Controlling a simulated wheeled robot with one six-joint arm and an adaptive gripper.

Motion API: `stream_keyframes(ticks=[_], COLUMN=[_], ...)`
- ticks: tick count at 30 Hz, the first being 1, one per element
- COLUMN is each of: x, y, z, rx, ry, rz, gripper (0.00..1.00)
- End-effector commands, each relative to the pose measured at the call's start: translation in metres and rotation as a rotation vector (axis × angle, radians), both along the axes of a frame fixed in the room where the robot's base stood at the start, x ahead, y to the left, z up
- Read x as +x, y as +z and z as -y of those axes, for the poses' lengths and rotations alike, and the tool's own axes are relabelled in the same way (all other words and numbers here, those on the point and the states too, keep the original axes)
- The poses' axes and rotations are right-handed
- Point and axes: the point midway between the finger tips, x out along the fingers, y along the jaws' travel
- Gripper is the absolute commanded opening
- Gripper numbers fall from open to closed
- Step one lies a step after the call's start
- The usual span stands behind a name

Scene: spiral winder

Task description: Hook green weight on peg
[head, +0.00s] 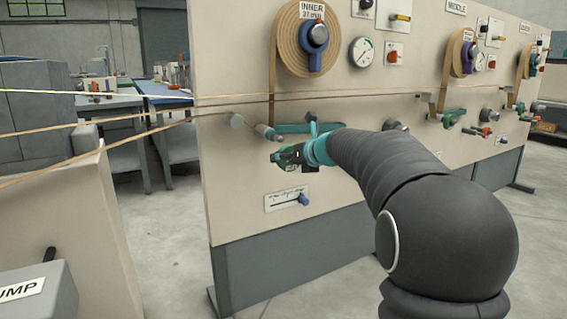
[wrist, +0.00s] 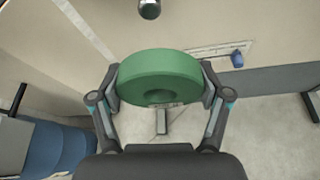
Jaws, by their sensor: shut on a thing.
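The green weight (wrist: 160,64) is a thick round disc with a hole showing at its lower edge in the wrist view. My gripper (wrist: 162,80) is shut on it, one finger at each side. In the head view my gripper (head: 289,153) holds the weight (head: 290,166) in front of the panel, just below a teal lever arm (head: 292,128); my gripper partly covers the weight. A dark, round-ended peg (wrist: 149,9) shows at the top edge of the wrist view, beyond the weight and apart from it in the picture. I cannot tell which part it is in the head view.
The beige panel (head: 235,190) carries a tape reel (head: 298,45), a gauge (head: 361,52), a roller (head: 237,120) and a slider plate with a blue knob (head: 303,199). Tan strips (head: 110,128) run across to the left. A grey pump box (head: 40,294) stands at front left.

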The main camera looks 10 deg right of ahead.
Motion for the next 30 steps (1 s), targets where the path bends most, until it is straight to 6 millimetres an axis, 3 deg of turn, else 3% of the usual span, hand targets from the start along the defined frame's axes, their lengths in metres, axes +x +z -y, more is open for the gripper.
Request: stream_keyframes(ticks=[15, 30], x=[-0.037, -0.040], y=[0.010, 0.011], z=[0.012, 0.013], rx=[0.001, 0.000], ry=[-0.001, -0.001], rz=[0.001, 0.001], gripper=[0.07, 0.07])
